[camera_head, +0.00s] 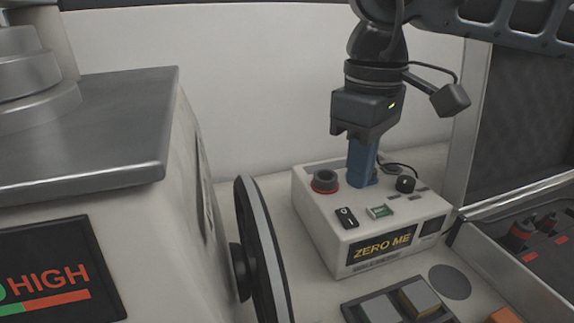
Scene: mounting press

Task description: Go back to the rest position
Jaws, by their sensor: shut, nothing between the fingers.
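My gripper (360,182) points straight down over the white control box (331,222) marked "ZERO ME". Its blue fingers are shut with nothing visible between them. The fingertips are at the box's top face, towards its back; I cannot tell whether they touch it. The gripper hides part of the box top behind the switches.
A large grey-white machine (90,130) with a "HIGH" display (48,279) fills the left. Its black-rimmed handwheel (262,250) stands close to the box. A tray (372,306) with blocks lies in front. A dark open case (530,240) is at right. The pale back wall is clear.

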